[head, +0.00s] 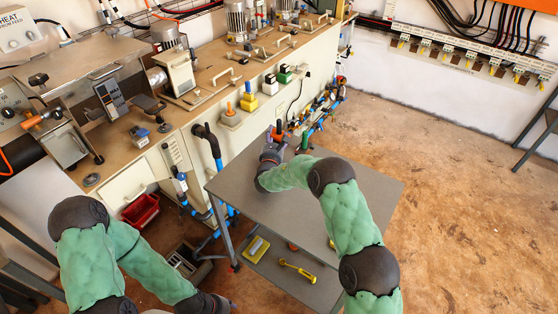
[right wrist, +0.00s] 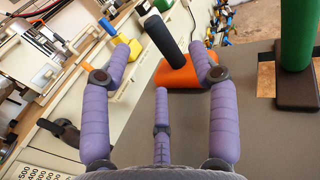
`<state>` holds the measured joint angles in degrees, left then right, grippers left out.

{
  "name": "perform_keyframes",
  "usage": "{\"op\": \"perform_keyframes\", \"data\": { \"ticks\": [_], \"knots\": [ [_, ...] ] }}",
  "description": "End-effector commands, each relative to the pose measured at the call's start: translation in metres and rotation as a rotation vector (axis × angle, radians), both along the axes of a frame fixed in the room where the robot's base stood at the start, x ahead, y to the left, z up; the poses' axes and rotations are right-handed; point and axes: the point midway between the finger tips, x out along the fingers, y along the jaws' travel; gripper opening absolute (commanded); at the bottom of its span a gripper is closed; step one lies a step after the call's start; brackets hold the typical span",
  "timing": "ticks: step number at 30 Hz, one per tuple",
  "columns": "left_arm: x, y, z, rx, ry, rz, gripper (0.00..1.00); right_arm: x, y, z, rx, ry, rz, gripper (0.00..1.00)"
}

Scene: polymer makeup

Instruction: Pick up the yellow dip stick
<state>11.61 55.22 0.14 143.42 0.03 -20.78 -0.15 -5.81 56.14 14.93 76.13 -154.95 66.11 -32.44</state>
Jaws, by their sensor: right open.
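My right gripper (head: 271,150) is at the far left corner of the grey table (head: 325,205). In the right wrist view its purple fingers (right wrist: 160,65) are spread with nothing between them. A black stick (right wrist: 166,42) on an orange base (right wrist: 190,76) stands just beyond the fingertips. A green cylinder (right wrist: 297,35) on a dark base stands to the right. A yellow stick-like tool (head: 297,271) lies on the lower shelf; I cannot tell whether it is the dip stick. My left gripper (head: 215,304) shows partly at the bottom edge, its opening unclear.
A workbench (head: 215,75) with machines and coloured block-like items runs along the table's left side. A yellow box (head: 256,249) lies on the shelf below. A red bin (head: 141,210) stands under the bench. Most of the tabletop and the floor at right are clear.

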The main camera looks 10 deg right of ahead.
Motion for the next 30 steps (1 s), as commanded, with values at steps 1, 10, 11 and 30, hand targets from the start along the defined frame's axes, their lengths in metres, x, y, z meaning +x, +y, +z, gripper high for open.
{"op": "perform_keyframes", "data": {
  "ticks": [1, 10, 11, 30],
  "knots": [
    [0.0, 0.0, -0.001, 0.0, 0.0, 0.0, 0.4, 0.003, -0.002, 0.0, 0.0, 0.0, -0.001, 0.6],
    [0.0, 0.0, -0.013, 0.0, 0.0, 0.0, 0.4, 0.032, -0.012, -0.003, 0.001, -0.001, -0.003, 0.6],
    [0.0, 0.0, -0.015, 0.0, 0.0, 0.0, 0.4, 0.036, -0.013, -0.003, 0.0, 0.0, -0.002, 0.6],
    [0.0, 0.0, -0.022, 0.0, 0.0, 0.0, 0.4, 0.063, -0.021, 0.001, 0.0, 0.001, 0.0, 0.23]
  ]
}}
